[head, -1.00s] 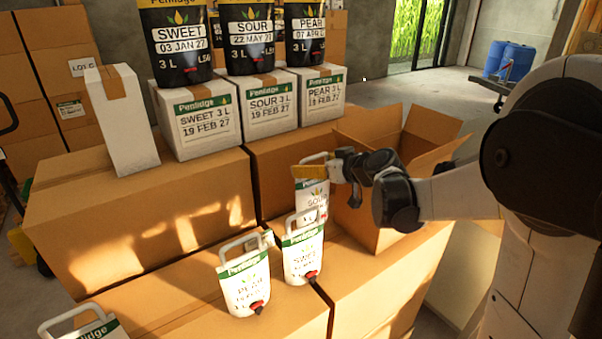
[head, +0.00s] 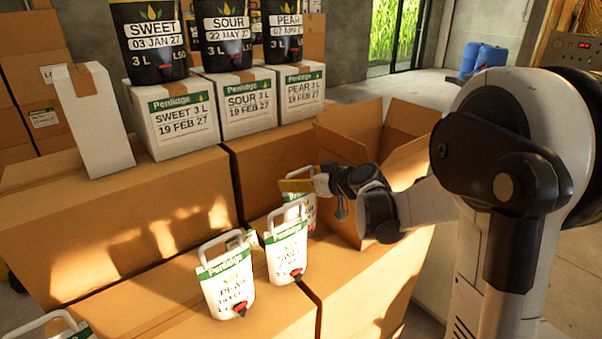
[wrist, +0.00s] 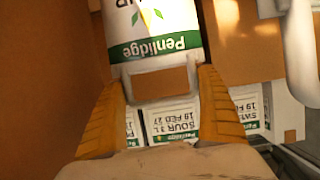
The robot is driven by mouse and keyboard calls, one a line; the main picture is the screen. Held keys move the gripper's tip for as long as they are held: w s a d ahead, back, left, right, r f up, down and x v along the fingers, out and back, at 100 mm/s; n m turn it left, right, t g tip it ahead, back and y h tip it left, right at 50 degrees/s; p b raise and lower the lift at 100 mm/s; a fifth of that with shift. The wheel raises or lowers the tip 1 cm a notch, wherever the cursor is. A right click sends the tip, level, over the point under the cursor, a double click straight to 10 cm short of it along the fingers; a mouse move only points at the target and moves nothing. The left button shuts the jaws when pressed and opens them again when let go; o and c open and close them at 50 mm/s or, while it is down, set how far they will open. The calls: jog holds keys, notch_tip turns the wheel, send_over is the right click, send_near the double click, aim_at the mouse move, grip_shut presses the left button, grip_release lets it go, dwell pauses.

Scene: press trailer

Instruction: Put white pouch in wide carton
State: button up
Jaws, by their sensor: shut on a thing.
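My gripper (head: 294,186) is shut on the top handle of a white pouch (head: 303,210) with a green band. The wrist view shows this held pouch (wrist: 155,35) with part of the name SOUR, between the yellow fingers (wrist: 165,82). In the head view it is partly hidden behind the SWEET pouch, just left of the wide open carton (head: 342,145). I cannot tell whether it touches the box below. The SWEET pouch (head: 287,255) and PEAR pouch (head: 228,285) stand upright on the boxes in front. The carton's flaps are up and its floor is hidden.
Another pouch (head: 55,330) is cut off at the lower left. White Penlidge boxes (head: 250,103) bearing black pouches (head: 225,35) stand behind. A tall narrow white carton (head: 95,120) is at left. Large brown boxes (head: 110,235) form the surface.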

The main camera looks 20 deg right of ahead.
jog(key=shift+w+d+f, duration=0.1)
jog(key=shift+d+f, duration=0.05)
jog(key=shift+f, duration=0.25)
jog(key=shift+r, duration=0.15)
jog(key=o, duration=1.2)
